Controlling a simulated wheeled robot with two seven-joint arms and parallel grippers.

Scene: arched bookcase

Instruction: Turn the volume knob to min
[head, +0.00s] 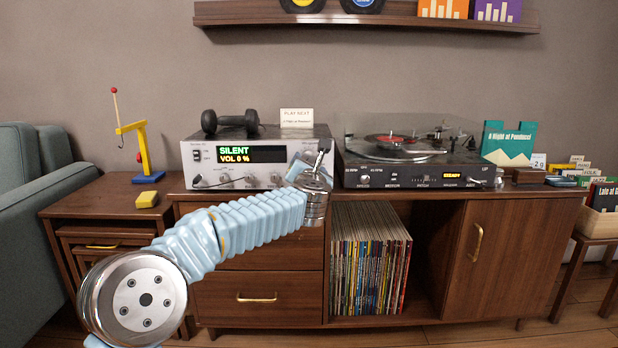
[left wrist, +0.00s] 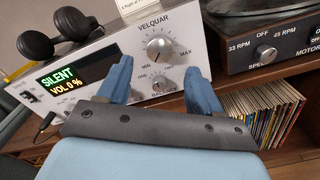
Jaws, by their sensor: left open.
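The silver amplifier (head: 205,167) stands on the wooden cabinet; its display (head: 252,155) reads "SILENT" and "VOL 0 %". In the left wrist view the large round volume knob (left wrist: 159,49) sits on the front panel between MIN and MAX marks. I cannot tell its pointer's direction surely. My left gripper (head: 318,160) is at the amplifier's right end and hides the volume knob in the head view. In the left wrist view its blue fingers (left wrist: 160,88) are open and apart, below the volume knob, with nothing between them gripped.
A yellow block (head: 145,199) and toy crane (head: 142,150) are at the left.

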